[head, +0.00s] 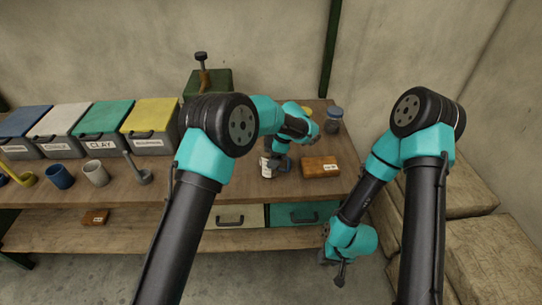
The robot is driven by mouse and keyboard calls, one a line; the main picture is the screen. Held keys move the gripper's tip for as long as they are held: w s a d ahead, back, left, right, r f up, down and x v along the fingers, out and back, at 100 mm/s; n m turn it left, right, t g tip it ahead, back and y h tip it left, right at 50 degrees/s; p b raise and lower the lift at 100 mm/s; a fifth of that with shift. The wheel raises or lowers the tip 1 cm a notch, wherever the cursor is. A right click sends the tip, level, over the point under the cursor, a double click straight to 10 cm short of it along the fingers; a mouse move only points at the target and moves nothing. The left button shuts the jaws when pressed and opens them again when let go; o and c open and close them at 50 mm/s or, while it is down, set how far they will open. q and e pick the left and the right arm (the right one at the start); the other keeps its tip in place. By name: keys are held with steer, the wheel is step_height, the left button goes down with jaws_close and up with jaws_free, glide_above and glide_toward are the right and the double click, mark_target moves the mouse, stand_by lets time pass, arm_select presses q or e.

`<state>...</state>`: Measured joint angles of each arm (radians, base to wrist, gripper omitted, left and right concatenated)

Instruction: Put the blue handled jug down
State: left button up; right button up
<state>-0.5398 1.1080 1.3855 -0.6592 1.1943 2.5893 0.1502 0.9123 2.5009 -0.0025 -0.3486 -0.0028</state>
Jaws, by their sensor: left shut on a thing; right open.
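My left arm reaches over the right part of the wooden bench. My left gripper (276,158) is low over the bench top and shut on a small dark bluish thing, which I take for the blue handled jug (284,164). My own arm and gripper hide much of it, and I cannot tell whether it touches the bench. A white labelled container (266,167) is close beside it on the left. My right gripper (340,276) is open and empty, hanging low in front of the bench, pointing down.
A brown labelled box (320,167) lies right of my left gripper. A lidded jar (333,119) stands behind. Several labelled bins (100,127) line the back left, with a blue cup (60,177) and a grey cup (96,174) before them. The bench middle (155,195) has bare room.

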arm_select(q)
steer(key=shift+f, duration=0.1)
steer(key=o, duration=0.9)
steer(key=v, duration=1.2)
